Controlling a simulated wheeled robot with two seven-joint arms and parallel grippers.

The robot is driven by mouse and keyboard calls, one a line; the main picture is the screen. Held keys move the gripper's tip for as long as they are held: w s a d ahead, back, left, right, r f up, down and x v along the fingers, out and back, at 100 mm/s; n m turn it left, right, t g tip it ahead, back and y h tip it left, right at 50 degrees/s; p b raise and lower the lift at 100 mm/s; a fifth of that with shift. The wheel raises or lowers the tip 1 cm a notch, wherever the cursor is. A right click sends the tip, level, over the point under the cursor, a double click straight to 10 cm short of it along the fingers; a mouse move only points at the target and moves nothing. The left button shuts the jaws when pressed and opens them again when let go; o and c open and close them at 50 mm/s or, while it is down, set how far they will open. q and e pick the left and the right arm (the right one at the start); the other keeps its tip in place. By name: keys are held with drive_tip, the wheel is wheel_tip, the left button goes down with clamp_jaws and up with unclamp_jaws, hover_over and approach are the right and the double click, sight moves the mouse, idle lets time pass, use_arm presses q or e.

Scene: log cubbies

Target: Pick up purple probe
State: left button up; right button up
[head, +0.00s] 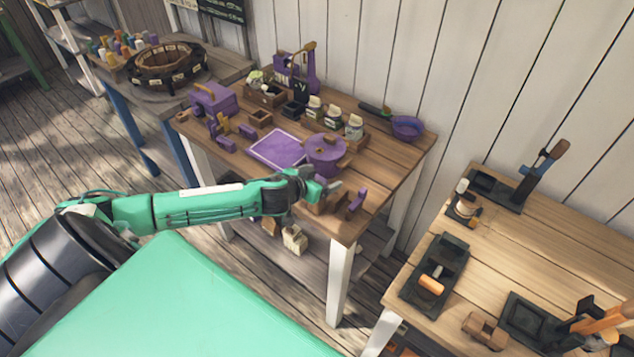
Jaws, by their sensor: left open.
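A small upright purple piece (357,202), possibly the purple probe, stands near the front right edge of the middle wooden table (385,165). It is too small to tell its exact shape. My left gripper (326,190) is open over the front edge of that table, just left of this purple piece and apart from it. The gripper partly covers a brown wooden block or holder (318,207) beneath it. My right gripper is not in view.
A purple lidded pot (324,155) stands just behind my left gripper, beside a purple mat (277,149). A purple bowl (407,127), several jars and a purple machine (297,72) line the back. Another table (540,245) with black trays is at right.

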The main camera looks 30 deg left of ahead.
use_arm(q)
drive_tip(key=c, duration=1.1)
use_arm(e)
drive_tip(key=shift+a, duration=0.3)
